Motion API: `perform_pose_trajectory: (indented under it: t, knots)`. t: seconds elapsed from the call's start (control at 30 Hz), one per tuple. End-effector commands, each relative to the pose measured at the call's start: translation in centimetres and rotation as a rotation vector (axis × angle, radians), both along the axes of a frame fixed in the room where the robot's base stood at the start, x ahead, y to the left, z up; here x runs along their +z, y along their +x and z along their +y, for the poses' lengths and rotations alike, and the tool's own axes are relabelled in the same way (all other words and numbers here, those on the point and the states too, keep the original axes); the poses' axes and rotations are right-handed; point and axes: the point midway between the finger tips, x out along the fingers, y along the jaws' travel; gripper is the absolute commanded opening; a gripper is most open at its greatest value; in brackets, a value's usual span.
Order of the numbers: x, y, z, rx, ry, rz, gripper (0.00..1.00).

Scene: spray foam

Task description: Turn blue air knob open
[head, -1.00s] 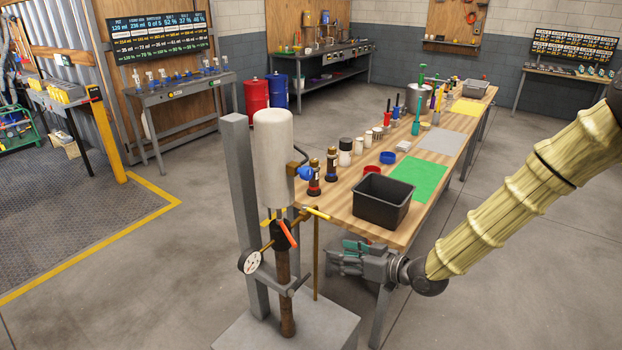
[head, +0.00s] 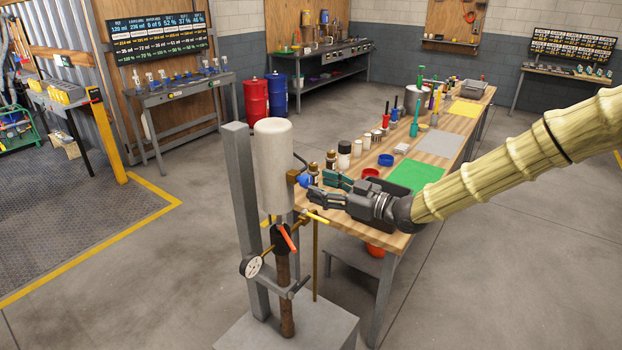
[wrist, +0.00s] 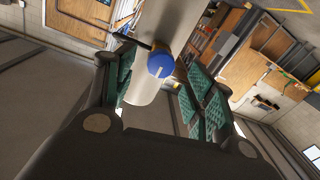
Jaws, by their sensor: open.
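The blue air knob (head: 305,181) sits on the side of the upright pale cylinder (head: 274,165) of the stand. My gripper (head: 318,187) is open and level with the knob, just to its right in the head view. In the wrist view the round blue knob (wrist: 161,65) faces me, with a pale line across its face. It shows between the green-padded fingers of my gripper (wrist: 155,88), which stand apart on both sides. No contact with the knob is visible.
A yellow-handled lever (head: 316,216), a red-orange lever (head: 289,238) and a dial gauge (head: 251,266) are on the stand below the knob. Dark bottles (head: 331,160) stand behind my fingers on the wooden workbench (head: 395,240). Open floor lies left of the stand.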

Motion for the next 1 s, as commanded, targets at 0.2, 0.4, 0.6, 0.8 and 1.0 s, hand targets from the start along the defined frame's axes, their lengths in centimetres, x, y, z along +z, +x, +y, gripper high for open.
perform_pose_trajectory:
  t: [0.2,0.4,0.6,0.8,1.0]
  knots:
    - [0.1,1.4,2.3,0.001,0.0,0.002,0.54]
    - [0.0,2.0,3.3,0.001,0.0,0.001,0.54]
    - [-0.1,2.1,3.5,0.0,0.0,0.001,0.54]
    - [-0.1,2.1,3.5,0.0,0.0,0.001,0.42]
    - [-0.1,2.1,3.5,0.0,0.0,0.001,0.08]
